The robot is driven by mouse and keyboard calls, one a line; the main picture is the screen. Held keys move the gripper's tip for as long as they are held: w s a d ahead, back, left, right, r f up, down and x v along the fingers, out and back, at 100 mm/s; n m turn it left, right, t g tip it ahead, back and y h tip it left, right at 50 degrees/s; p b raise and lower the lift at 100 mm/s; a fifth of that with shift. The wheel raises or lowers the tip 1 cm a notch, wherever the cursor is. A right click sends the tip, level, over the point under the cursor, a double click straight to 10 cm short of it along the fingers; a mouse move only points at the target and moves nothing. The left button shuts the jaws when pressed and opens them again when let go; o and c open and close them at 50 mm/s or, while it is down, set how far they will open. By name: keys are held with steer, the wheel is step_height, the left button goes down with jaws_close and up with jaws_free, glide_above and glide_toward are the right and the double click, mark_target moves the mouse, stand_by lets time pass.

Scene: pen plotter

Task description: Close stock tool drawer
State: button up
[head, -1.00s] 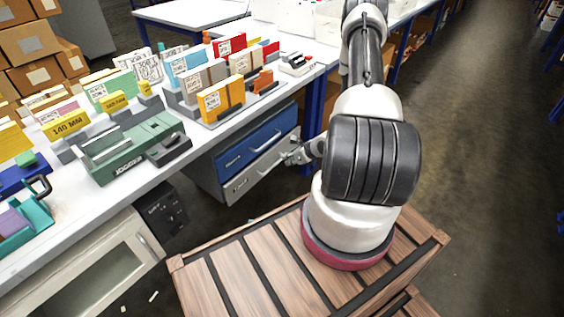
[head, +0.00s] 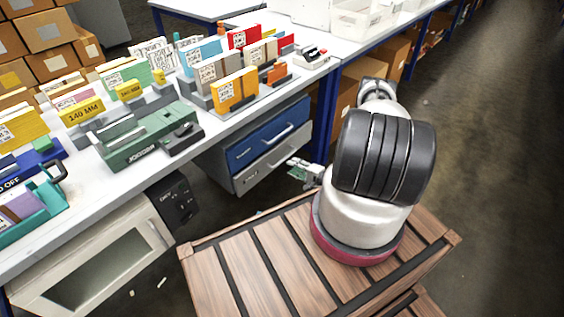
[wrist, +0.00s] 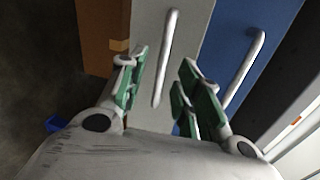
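A drawer unit under the bench has a blue upper drawer (head: 243,153) and a grey lower drawer (head: 250,181), each with a bar handle. The two fronts look roughly flush; I cannot tell whether a small gap stays open, and no label reads as stock tool. My gripper (head: 302,171) is just right of and in front of the grey drawer. In the wrist view, my gripper (wrist: 160,78) has its green-padded fingers spread. The grey front (wrist: 190,25) and its handle (wrist: 167,55) show beyond and between them, apparently apart. The blue front (wrist: 238,30) is to the right.
The white bench (head: 80,185) above the drawers carries colored boxes and a green tool holder (head: 148,138). A blue bench leg (head: 324,120) stands right of the drawers. My wooden-topped base is in front. Open floor (head: 480,130) lies to the right.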

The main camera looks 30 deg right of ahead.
mark_target(282, 160)
steer(key=shift+n, duration=0.7)
steer(key=x, duration=0.7)
steer(key=shift+w+a+r, duration=0.15)
steer(key=shift+w, duration=0.2)
steer(key=shift+c, duration=0.2)
jaws_close()
